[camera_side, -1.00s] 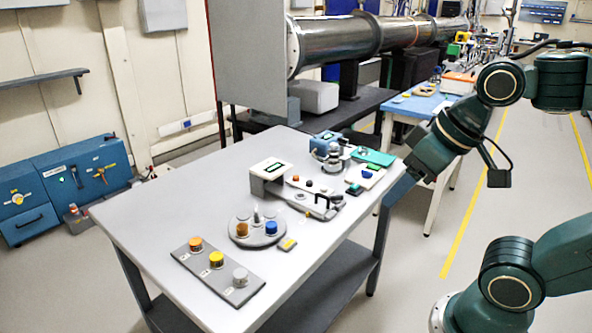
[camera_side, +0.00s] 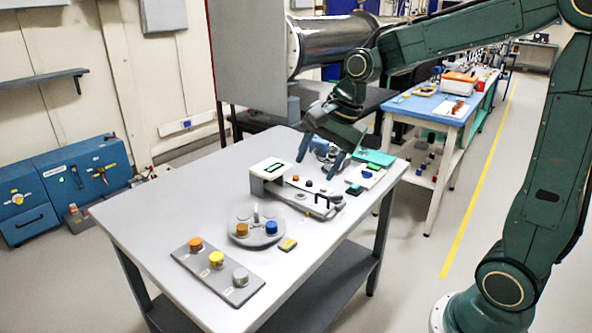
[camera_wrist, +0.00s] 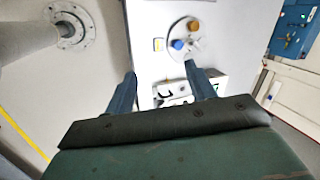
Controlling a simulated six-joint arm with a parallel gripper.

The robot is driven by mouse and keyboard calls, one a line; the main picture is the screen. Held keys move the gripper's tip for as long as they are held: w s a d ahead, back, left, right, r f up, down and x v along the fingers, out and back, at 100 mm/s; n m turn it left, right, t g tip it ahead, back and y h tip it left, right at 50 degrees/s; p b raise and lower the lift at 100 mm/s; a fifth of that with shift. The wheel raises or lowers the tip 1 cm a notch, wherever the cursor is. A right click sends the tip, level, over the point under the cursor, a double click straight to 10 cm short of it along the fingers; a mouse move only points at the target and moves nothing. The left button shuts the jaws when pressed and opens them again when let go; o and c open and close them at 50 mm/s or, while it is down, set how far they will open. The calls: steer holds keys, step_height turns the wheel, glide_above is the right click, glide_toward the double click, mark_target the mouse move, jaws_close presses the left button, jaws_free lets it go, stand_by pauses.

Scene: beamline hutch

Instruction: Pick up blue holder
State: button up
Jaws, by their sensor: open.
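The blue holder (camera_side: 271,227) is a small blue cylinder standing on the round grey turntable (camera_side: 243,239), on its right side. An orange-brown holder (camera_side: 242,230) stands beside it on the same disc. In the wrist view the blue holder (camera_wrist: 178,44) sits on the disc, beyond the fingertips. My gripper (camera_side: 318,165) is open and empty, high over the back part of the table, behind and to the right of the turntable. In the wrist view its two fingers (camera_wrist: 160,72) are wide apart with nothing between the tips but table.
A grey rack (camera_side: 192,258) with an orange, a yellow and a pale holder lies at the table's front left. A white-topped device (camera_side: 271,168) and a grey plate with small knobs stand below my gripper. A small yellow-marked block (camera_side: 287,245) lies right of the turntable.

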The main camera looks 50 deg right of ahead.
steer(key=w+d+f+m+y, duration=0.1)
steer(key=w+d+f+m, duration=0.5)
steer(key=w+f+m, duration=0.5)
steer(key=shift+w+f+m+g+y, duration=0.2)
steer(key=shift+m+g+y, duration=0.1)
steer(key=shift+g+y, duration=0.1)
glide_above(272, 224)
steer(key=s+d, duration=0.2)
steer(key=shift+w+f, duration=0.15)
steer(key=shift+f, duration=3.8)
steer(key=shift+f, duration=0.1)
steer(key=shift+x, duration=2.5)
steer(key=shift+a, duration=0.15)
